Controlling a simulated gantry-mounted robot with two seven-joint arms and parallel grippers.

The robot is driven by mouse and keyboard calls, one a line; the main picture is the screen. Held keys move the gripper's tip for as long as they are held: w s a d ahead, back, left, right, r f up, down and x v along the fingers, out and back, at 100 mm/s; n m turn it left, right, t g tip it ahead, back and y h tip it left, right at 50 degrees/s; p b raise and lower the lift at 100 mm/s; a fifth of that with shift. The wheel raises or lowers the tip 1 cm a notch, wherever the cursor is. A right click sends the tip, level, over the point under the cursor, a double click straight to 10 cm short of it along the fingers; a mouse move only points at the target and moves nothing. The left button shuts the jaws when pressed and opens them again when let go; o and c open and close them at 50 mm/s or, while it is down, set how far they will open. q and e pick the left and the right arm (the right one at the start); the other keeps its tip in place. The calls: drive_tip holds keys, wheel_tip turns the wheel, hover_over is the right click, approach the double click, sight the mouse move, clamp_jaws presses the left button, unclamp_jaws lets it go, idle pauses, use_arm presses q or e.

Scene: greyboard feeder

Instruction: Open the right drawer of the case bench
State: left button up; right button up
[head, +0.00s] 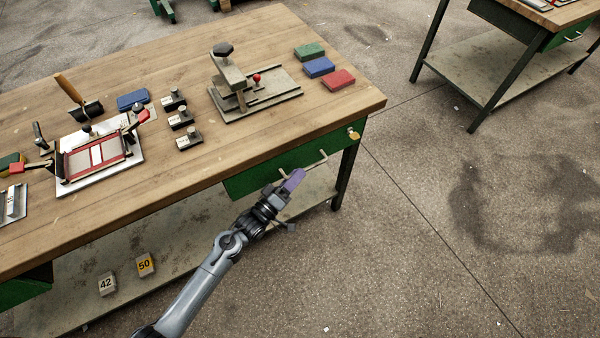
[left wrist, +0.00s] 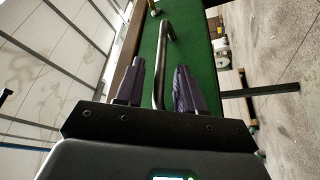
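The case bench (head: 200,170) has a wooden top, and its right drawer (head: 255,178) has a green front under the top's right end. The drawer front looks flush with the bench. Its bent metal bar handle (head: 316,162) sticks out from the front. My left gripper (head: 291,183), with purple finger pads, is at the handle. In the left wrist view the gripper (left wrist: 160,88) is open. The handle (left wrist: 159,65) runs between its two fingers, with a gap visible on the right side. The green drawer front (left wrist: 197,45) lies behind. My right gripper is not in view.
A brass-coloured lock or knob (head: 353,134) sits at the drawer's right end. A bench leg (head: 345,175) stands just right. A lower shelf (head: 205,235) holds number blocks (head: 145,265). Fixtures and coloured boxes (head: 319,67) stand on top. The floor (head: 430,230) to the right is clear.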

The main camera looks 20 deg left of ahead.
use_arm(q)
drive_tip(key=shift+x, duration=1.1)
clamp_jaws()
